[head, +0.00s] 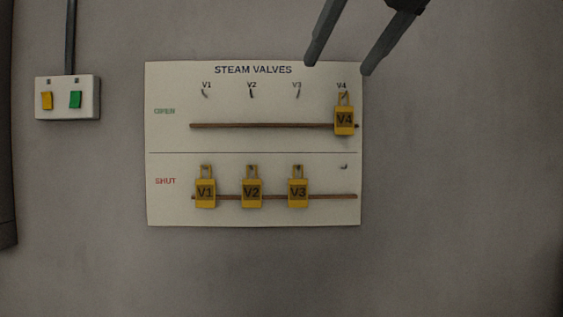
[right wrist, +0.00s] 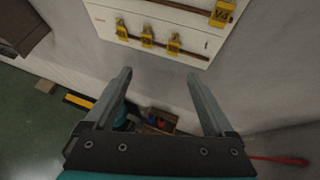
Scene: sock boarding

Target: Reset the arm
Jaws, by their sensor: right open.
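My right gripper (head: 339,68) is open and empty, at the top of the head view, in front of the top right edge of the white steam valves board (head: 180,90). In the right wrist view its two fingers (right wrist: 160,80) stand wide apart with nothing between them. On the board, the yellow V4 tag (head: 344,120) hangs in the upper OPEN row. The V1 tag (head: 205,193), V2 tag (head: 252,193) and V3 tag (head: 298,193) hang in the lower SHUT row. The V4 hook in the SHUT row is bare. My left gripper is not in view.
A switch box (head: 67,98) with a yellow and a green switch is on the wall at left, under a conduit (head: 70,38). The wall right of the board is clear. In the right wrist view, a box of items (right wrist: 158,122) and a red rod (right wrist: 280,160) lie low down.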

